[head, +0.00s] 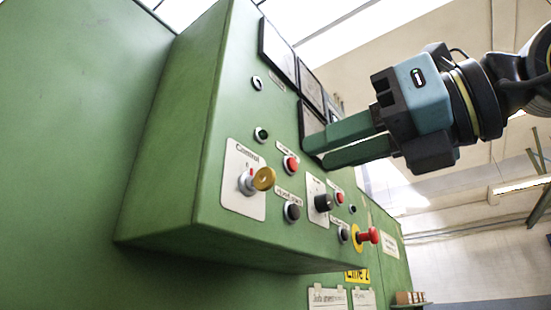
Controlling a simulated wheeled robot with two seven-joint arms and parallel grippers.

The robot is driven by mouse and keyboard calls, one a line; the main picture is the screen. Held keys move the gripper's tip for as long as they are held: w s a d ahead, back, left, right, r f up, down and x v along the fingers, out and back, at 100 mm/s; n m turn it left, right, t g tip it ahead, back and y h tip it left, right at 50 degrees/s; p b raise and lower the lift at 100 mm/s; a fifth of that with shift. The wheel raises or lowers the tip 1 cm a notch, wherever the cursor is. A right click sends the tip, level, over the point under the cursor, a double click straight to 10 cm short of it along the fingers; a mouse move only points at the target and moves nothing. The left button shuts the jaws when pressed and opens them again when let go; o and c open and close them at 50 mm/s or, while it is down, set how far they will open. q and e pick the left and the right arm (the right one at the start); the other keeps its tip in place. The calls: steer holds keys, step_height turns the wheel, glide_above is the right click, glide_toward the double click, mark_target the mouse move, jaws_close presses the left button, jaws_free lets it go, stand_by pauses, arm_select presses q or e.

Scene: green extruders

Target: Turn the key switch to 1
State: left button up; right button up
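The key switch (246,183) sits on a white plate labelled "Control" at the lower left of the green panel's front. A round brass-coloured key head (264,179) sticks out of it. Which mark the key points to is too small to tell. My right gripper (314,151) comes in from the upper right, with a teal body and two green fingers. The fingers are apart with a narrow gap and nothing shows between them. The fingertips are above and to the right of the key, in front of the panel, and apart from the key. My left gripper is not in view.
Red buttons (291,165), black buttons (292,212), a black selector knob (323,203) and a red emergency stop on a yellow ring (368,236) surround the key. Open air lies to the right.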

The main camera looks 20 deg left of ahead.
mark_target(275, 174)
steer(key=p+x, duration=0.2)
steer(key=x, duration=0.6)
steer(key=shift+w+a+p, duration=0.1)
steer(key=shift+a+p, duration=0.1)
steer(key=shift+p, duration=0.1)
jaws_close()
